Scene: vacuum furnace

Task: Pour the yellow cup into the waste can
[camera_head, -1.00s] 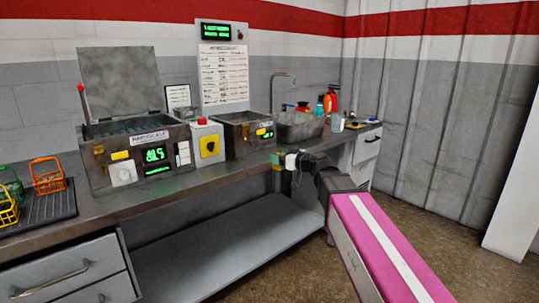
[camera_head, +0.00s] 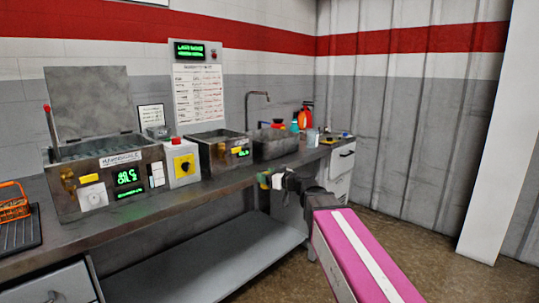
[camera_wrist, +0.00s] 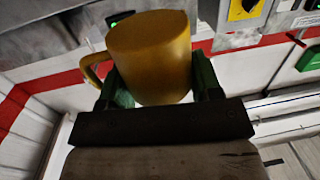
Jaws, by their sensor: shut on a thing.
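The yellow cup (camera_wrist: 150,50) fills the middle of the wrist view, with its handle on the left. My gripper (camera_wrist: 160,90) is shut on it, one green finger on each side. The cup's inside is hidden from this camera. In the head view my gripper (camera_head: 268,180) is small, in front of the bench's front edge; the cup is too small to make out clearly there. No waste can is recognisable in either view.
A lower shelf (camera_head: 205,260) is bare. Open floor (camera_head: 420,265) lies to the right.

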